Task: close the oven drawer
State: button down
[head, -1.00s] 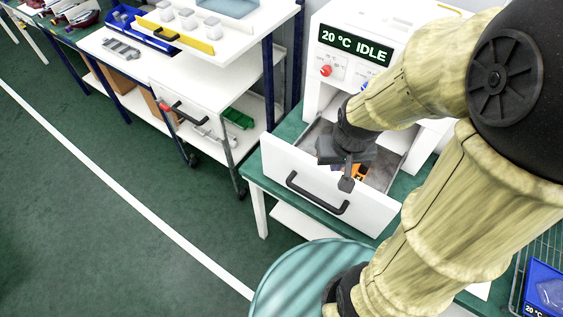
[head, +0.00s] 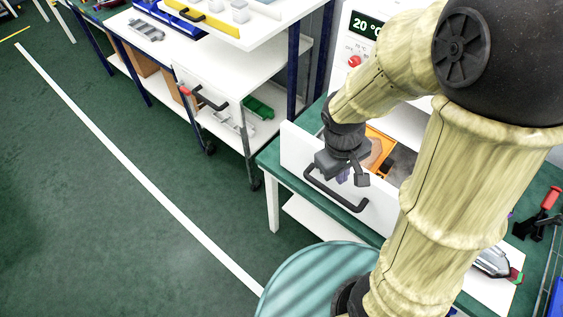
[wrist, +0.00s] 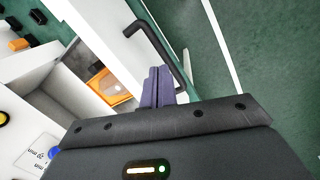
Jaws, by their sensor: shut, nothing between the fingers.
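The oven drawer (head: 299,150) is pulled out of the white oven (head: 349,70), its white front standing clear of the body. Its dark bar handle (head: 330,196) is on the front face and also shows in the wrist view (wrist: 156,38). An orange tray (head: 381,148) lies inside the drawer, and the wrist view shows it too (wrist: 109,88). My gripper (head: 344,178) is shut and empty, at the drawer front just above the handle. In the wrist view its purple fingers (wrist: 158,82) overlap one end of the handle; I cannot tell whether they touch it.
The oven stands on a green-topped bench (head: 272,165). A white workbench cart (head: 215,78) with a red-ended handle stands to the left. A round teal surface (head: 315,280) is at the front. The green floor at left is clear.

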jog(key=a+f+n+h+b, duration=0.4)
jog(key=f+n, duration=0.3)
jog(key=n+t+h+b, duration=0.3)
jog(key=n+t+b, duration=0.5)
jog(key=n+t, duration=0.55)
send_near(288, 152)
jog(key=s+a+r+n+g, duration=0.2)
jog(key=s+a, duration=0.3)
jog(key=shift+s+d+r, duration=0.15)
jog(key=shift+d, duration=0.05)
jog(key=x, duration=0.4)
jog(key=p+x, duration=0.1)
jog(key=x, duration=0.4)
jog(key=r+x, duration=0.1)
jog(key=x, duration=0.4)
jog(key=shift+w, duration=0.25)
